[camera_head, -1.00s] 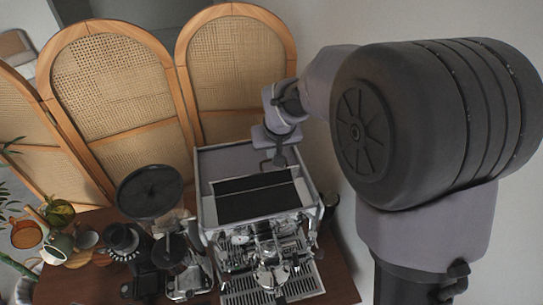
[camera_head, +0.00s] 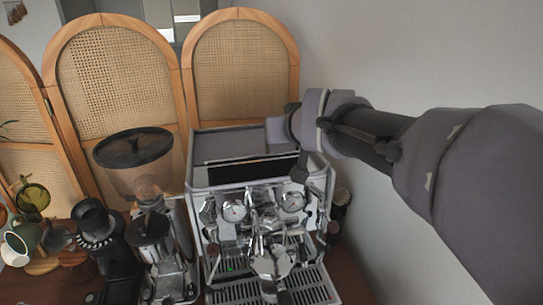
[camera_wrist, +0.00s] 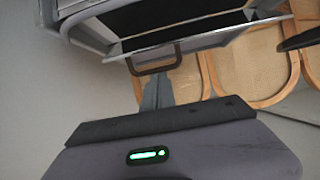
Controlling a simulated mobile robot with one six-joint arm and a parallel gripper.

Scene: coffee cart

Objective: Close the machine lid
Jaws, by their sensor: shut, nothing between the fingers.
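The coffee machine (camera_head: 262,225) is silver, with gauges and a drip tray in front. Its top has a grey panel (camera_head: 228,142) at the back. In front of that, the lid (camera_head: 250,170) shows as a dark strip with a silver edge, apparently tilted; its exact angle is unclear. In the wrist view the lid (camera_wrist: 175,12) is a black panel with bright edges. A dark loop shows beside that edge; what it belongs to is unclear.
A grinder with a dark-topped hopper (camera_head: 133,150) stands left of the machine. A cane folding screen (camera_head: 110,85) stands behind. A wall is close on the right.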

